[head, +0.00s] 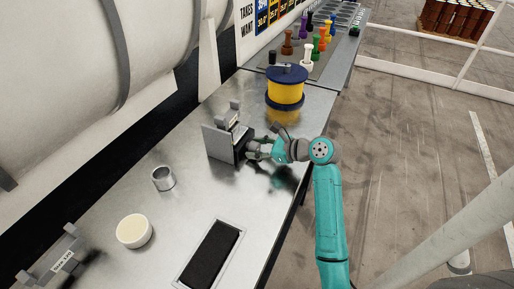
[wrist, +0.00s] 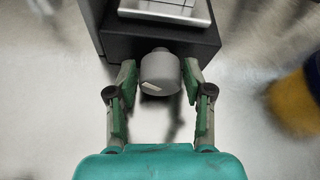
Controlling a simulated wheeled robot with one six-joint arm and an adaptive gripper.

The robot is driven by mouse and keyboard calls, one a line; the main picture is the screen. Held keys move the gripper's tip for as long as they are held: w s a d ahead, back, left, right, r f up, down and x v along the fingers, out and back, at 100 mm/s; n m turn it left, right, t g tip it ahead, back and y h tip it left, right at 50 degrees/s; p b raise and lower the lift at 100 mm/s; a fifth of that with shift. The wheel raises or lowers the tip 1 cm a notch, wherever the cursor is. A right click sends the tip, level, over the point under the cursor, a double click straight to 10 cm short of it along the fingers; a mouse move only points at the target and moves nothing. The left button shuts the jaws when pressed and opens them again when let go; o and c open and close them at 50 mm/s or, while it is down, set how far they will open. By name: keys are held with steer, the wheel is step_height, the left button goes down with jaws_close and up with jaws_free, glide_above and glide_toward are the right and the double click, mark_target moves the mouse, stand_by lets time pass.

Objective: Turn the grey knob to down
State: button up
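The grey knob (wrist: 160,74) sits on the front of a dark box (wrist: 150,38) and shows in the wrist view as a rounded grey cylinder with a small pale mark low on its left. My gripper (wrist: 161,88) has one finger on each side of the knob. The fingers are apart, and small gaps seem to show between them and the knob. In the head view my gripper (head: 256,149) is at the right side of the box with its grey plate (head: 217,143), and it hides the knob there.
A yellow spool carousel (head: 285,90) stands behind the box, with several coloured pegs (head: 318,42) farther back. A metal cup (head: 163,178), a cream bowl (head: 134,231) and a black pad (head: 212,256) are on the steel table nearer the front. The table's right edge is close.

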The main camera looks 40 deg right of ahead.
steer(key=v, duration=1.2)
steer(key=shift+o, duration=1.4)
steer(key=shift+w+d+m+y, duration=0.1)
steer(key=shift+d+m+y, duration=0.05)
steer(key=shift+m, duration=0.45)
steer(key=shift+w+d+m+y, duration=0.1)
steer(key=shift+m+y, duration=0.05)
steer(key=shift+m, duration=0.75)
steer(key=shift+w+f, duration=0.15)
steer(key=shift+w, duration=0.1)
steer(key=x, duration=1)
steer(key=shift+w+a, duration=0.1)
steer(key=shift+a, duration=0.1)
